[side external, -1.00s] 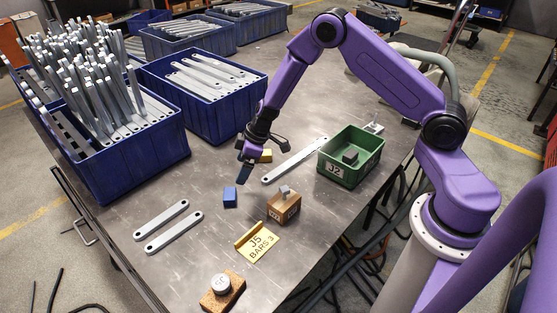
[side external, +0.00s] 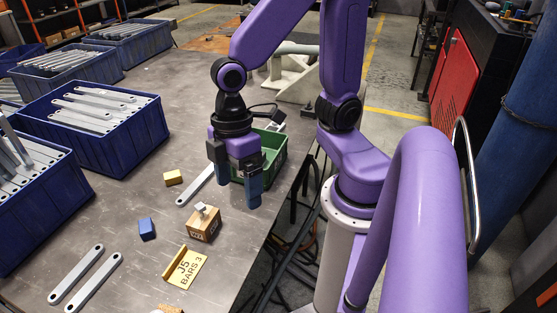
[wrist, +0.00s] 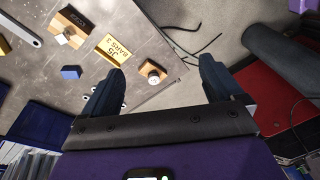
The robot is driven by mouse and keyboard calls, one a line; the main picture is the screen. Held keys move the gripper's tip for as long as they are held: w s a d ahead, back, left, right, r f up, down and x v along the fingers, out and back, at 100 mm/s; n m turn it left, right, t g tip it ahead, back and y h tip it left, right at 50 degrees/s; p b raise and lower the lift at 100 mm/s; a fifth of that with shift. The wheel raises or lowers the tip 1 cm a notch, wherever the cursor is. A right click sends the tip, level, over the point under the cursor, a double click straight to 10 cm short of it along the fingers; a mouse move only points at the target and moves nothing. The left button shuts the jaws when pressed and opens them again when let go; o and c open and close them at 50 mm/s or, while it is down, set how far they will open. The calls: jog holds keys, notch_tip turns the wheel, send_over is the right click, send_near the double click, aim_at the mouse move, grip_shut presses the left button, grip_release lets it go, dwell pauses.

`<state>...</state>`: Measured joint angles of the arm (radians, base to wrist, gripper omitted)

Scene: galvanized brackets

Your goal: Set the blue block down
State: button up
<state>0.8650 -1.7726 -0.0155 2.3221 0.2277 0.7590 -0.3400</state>
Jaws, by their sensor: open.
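The blue block (side external: 147,228) rests on the grey metal table in the side view, left of the wooden block. It also shows in the wrist view (wrist: 71,72), left of my fingers, with nothing touching it. My gripper (side external: 238,198) is open and empty. It hangs in front of the green bin, well to the right of the blue block. Its two fingers stand wide apart in the wrist view (wrist: 160,72). The gripper hides part of the bin.
A yellow block (side external: 173,177), a wooden block (side external: 204,224) with a metal piece on top and a yellow sign (side external: 184,268) are nearby. Flat bars (side external: 77,273) lie at the front left. The green bin (side external: 275,142) stands behind my gripper; blue crates (side external: 150,130) line the left.

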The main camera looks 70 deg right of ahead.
jog(key=s+d+r+t+h, duration=0.1)
jog(key=s+d, duration=0.4)
jog(key=d, duration=0.1)
jog(key=shift+s+d+r, duration=0.3)
jog(key=shift+d, duration=0.05)
dwell(0.9)
